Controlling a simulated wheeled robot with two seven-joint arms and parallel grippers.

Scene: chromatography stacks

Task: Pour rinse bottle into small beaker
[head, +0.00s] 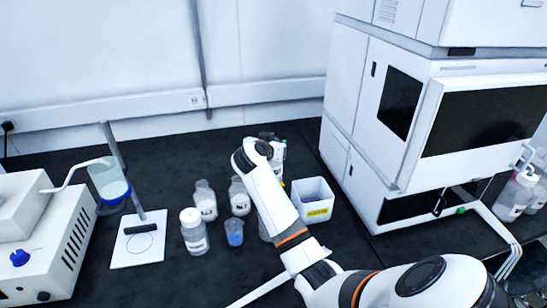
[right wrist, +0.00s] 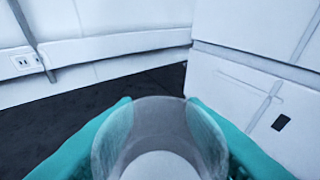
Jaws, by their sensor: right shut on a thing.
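A small beaker (head: 234,234) with blue liquid stands upright on the black bench in the head view, left of my right forearm. My right gripper (right wrist: 160,108) has teal fingers shut on a clear round vessel (right wrist: 155,140). The vessel's wall is see-through and a pale disc shows inside it; I cannot tell for sure whether it is the rinse bottle. In the head view my right arm reaches to the back of the bench, and its wrist hides most of the gripper and the held vessel. My left gripper is not in view.
Several capped, labelled bottles, such as one at the front (head: 194,232), stand around the beaker. A white bin (head: 313,201) with a yellow label is right of my forearm. A chromatography stack (head: 400,150) blocks the right.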

